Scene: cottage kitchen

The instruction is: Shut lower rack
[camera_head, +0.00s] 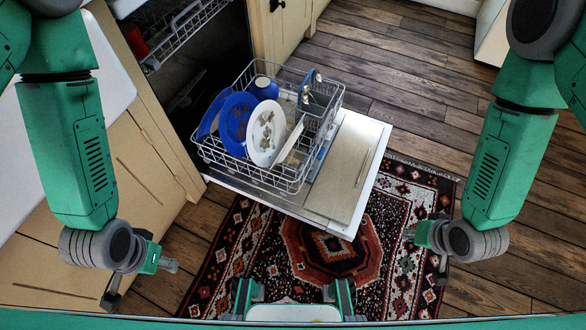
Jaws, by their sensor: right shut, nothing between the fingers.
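The lower rack (292,186) is a grey wire basket, pulled out over the lowered dishwasher door (345,170). It holds a white plate with dark stains (266,133), blue plates (236,122), a blue cup or bowl (264,87) and a cutlery basket at its right side. My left gripper (150,264) is left of the door and below the rack in the picture, apart from both; its finger opening is unclear. My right gripper (425,238) is right of the door, away from the rack, shut and empty.
The upper rack (184,27) shows at the top left, with a red item (136,42) near it. Cream cabinets (140,165) stand on the left. A patterned rug (330,250) lies on the wooden floor (410,75) below the door. Floor to the right is clear.

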